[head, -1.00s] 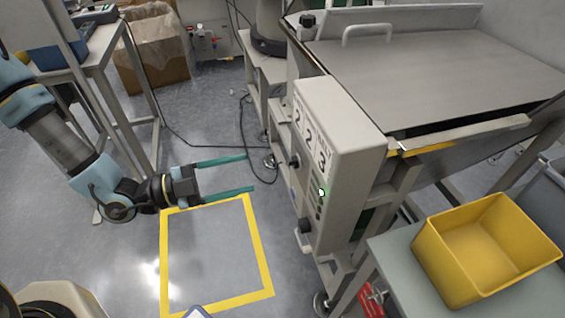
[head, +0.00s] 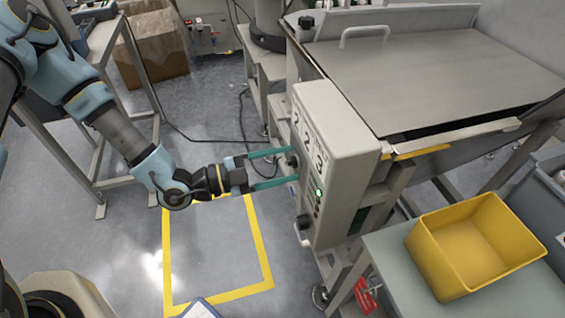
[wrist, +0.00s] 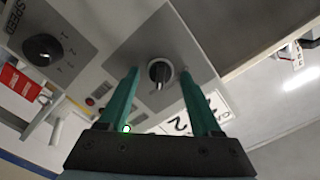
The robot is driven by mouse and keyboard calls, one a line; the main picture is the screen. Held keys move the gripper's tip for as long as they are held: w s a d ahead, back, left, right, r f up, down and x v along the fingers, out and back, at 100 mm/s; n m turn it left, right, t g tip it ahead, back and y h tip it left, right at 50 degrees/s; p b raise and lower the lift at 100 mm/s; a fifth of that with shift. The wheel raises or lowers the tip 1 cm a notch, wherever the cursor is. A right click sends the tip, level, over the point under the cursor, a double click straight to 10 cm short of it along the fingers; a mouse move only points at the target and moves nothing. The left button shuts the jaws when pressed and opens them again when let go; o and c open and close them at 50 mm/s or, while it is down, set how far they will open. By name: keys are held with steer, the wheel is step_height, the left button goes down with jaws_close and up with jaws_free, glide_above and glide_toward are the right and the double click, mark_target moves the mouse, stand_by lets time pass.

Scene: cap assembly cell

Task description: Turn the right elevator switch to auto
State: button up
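A grey control box (head: 345,125) is fixed to the side of the machine. A black rotary switch (wrist: 160,72) on a grey plate shows in the wrist view, its raised grip roughly upright in the picture. It also shows in the head view (head: 292,160). My gripper (head: 293,165) is open at the box face, with its two green fingers on either side of the switch. In the wrist view, small gaps show between the switch and both fingers (wrist: 159,84). I cannot read the switch's position labels.
A second black knob (wrist: 42,48), marked SPEED, sits on the same box. A lit green button (head: 319,193) is on the box. A yellow bin (head: 440,262) stands on a table at the right.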

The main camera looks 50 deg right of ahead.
jaws_close()
stand_by(0.3)
steer(key=shift+n+b, duration=0.35)
steer(key=shift+n, duration=0.05)
steer(key=n+b, duration=0.1)
steer(key=n, duration=0.1)
steer(key=shift+f+n+b, duration=0.1)
steer(key=shift+n+b, duration=0.25)
steer(key=shift+n, duration=0.05)
steer(key=n+b, duration=0.1)
steer(key=n, duration=0.4)
steer(key=shift+w+b, duration=0.1)
steer(key=shift+b, duration=0.25)
steer(key=shift+o, duration=0.3)
jaws_free()
steer(key=shift+w, duration=0.1)
